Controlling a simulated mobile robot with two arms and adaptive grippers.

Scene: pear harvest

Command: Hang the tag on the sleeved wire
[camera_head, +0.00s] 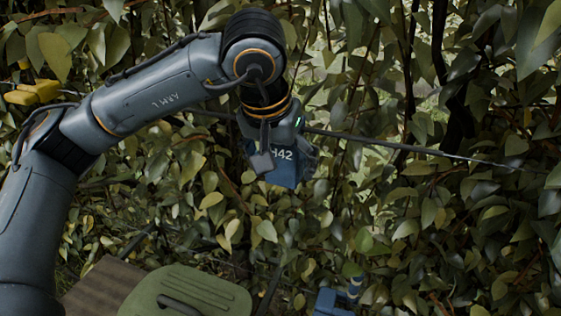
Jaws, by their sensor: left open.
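My left gripper (268,148) points down in the middle of the upper picture, in front of the wire. It is open, with one grey fingertip showing in front of the tag. The blue tag (286,172), with white lettering ending in "42", is just behind and below the gripper, at the height of the wire or a little lower. The gripper hides its top, so I cannot tell whether it hangs on the wire. The dark sleeved wire (400,147) runs out from behind the gripper, sloping down to the right. My right gripper is not in view.
Dense leaves and thin branches fill the background around the wire. A green lid with a handle (190,294) and a brown board (103,286) are at the lower left. A blue object (335,302) is cut off at the bottom. A yellow object (36,92) is at the left.

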